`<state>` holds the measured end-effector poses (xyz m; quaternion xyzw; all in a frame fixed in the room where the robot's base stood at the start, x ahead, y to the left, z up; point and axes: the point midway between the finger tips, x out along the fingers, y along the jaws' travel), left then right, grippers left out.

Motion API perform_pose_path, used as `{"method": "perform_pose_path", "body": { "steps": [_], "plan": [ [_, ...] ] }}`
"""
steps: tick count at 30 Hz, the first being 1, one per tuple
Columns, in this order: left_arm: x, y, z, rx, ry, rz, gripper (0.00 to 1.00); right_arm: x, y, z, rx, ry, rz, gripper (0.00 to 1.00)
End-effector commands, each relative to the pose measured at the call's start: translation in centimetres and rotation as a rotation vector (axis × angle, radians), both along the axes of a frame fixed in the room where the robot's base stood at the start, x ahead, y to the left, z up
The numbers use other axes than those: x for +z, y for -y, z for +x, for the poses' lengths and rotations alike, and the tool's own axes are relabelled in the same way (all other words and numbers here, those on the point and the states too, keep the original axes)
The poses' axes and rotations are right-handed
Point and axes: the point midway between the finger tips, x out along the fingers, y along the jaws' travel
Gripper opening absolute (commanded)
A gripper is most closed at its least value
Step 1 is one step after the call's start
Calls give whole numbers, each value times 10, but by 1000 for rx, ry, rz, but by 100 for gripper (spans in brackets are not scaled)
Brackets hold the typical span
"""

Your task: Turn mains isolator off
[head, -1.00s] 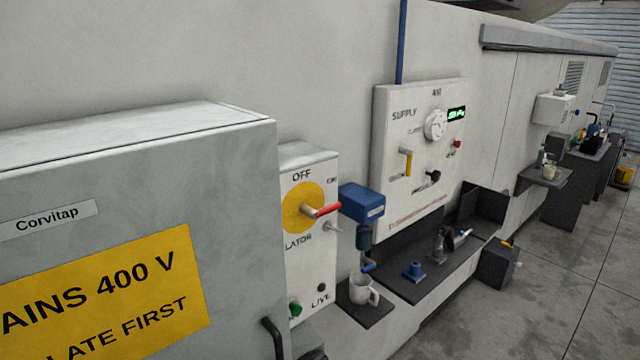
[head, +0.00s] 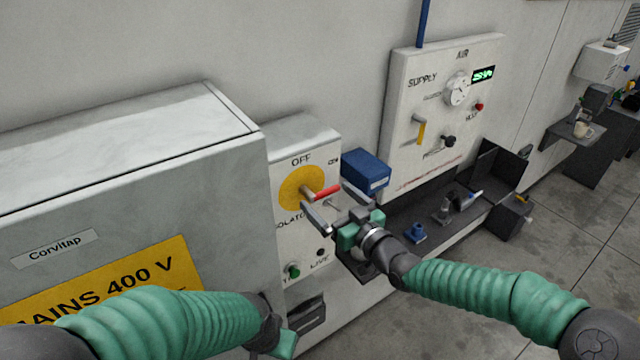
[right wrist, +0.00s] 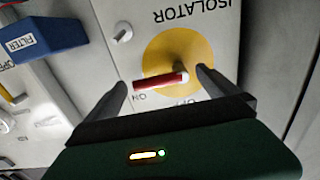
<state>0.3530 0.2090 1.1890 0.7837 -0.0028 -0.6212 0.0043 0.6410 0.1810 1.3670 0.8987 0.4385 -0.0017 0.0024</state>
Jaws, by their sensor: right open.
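The mains isolator is a white box (head: 303,150) with a yellow disc (head: 296,188) and a red-tipped handle (head: 328,192). The handle points right, toward the ON mark; OFF is printed above the disc. My right gripper (head: 329,200) is open and empty in front of the handle. In the right wrist view, the handle (right wrist: 158,82) shows between the two spread fingertips (right wrist: 162,79), and I cannot tell whether they touch it. My left gripper (head: 272,338) is low at the bottom edge, its fingers not clearly visible.
A grey cabinet (head: 120,150) with a yellow MAINS 400 V label juts out left of the isolator. A blue filter box (head: 366,172) sits close on its right. The AIR panel (head: 443,110) and a dark shelf (head: 470,205) lie further right.

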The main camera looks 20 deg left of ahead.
Motion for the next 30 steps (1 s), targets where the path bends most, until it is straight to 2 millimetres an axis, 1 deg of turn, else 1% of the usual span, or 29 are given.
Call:
{"method": "perform_pose_path", "body": {
  "steps": [1, 4, 7, 15, 30],
  "plan": [
    [9, 0, 0, -1, 0, 0, 36, 4, -8, 5, 2, -2, 1, 100],
    [14, 0, 0, -1, 0, 0, 36, 3, -19, 14, 1, 1, 1, 100],
    [16, 0, 0, -2, 0, 0, 36, 1, -29, 19, 0, 0, -3, 100],
    [15, 0, 0, -1, 0, 0, 36, -2, -33, 22, -2, 0, -6, 100],
    [15, 0, 0, -1, 0, 0, 36, 0, -28, 19, 0, 2, -3, 35]
  ]
}}
